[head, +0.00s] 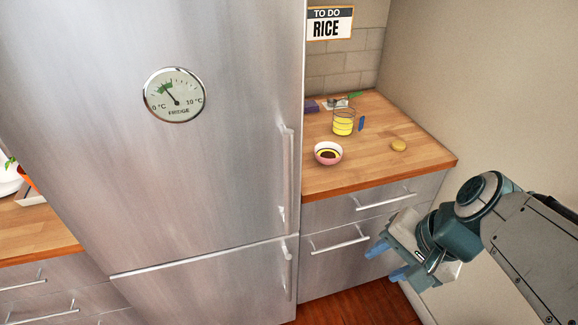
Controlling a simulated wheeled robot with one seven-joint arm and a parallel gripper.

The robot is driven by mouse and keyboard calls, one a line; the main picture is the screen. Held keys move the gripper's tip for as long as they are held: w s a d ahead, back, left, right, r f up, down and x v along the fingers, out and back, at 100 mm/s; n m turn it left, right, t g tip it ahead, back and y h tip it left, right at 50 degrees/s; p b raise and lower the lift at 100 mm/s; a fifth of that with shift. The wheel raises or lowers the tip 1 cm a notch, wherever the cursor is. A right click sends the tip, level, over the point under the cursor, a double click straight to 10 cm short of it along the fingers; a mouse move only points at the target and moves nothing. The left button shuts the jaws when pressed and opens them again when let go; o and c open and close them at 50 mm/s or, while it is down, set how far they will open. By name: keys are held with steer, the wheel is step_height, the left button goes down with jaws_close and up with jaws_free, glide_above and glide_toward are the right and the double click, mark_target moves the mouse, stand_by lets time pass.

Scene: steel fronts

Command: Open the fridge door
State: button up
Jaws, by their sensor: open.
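The fridge door (215,165) is a large steel panel filling the left and middle of the head view. It is shut. A round thermometer dial marked "FRIDGE" is on its upper part. Its long vertical handle (287,178) is near the door's right edge. My gripper (388,261) is at the lower right, in front of the drawers beside the fridge. Its blue fingers are apart and empty, pointing left. It is lower than most of the handle, to its right, and does not touch it.
A lower steel door (215,285) with its own handle (287,270) is under the fridge door. To the right, a wooden counter (350,175) bears a pink bowl (328,153) and a glass jug (344,122). Drawers with bar handles (340,240) are below it. Wooden floor (350,306) shows at the bottom.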

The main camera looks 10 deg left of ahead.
steer(key=w+a+f+m+y+b, duration=0.2)
steer(key=a+m+y, duration=0.2)
steer(key=a, duration=0.1)
steer(key=m+t+y+b, duration=0.6)
steer(key=m+y+b, duration=0.15)
steer(key=m, duration=0.65)
glide_toward(292, 166)
steer(key=shift+y, duration=0.25)
steer(key=x, duration=0.3)
steer(key=p+x, duration=0.1)
steer(key=x, duration=0.7)
steer(key=shift+w+f+p, duration=0.15)
steer(key=shift+f+p, duration=0.1)
steer(key=shift+p, duration=0.15)
jaws_close()
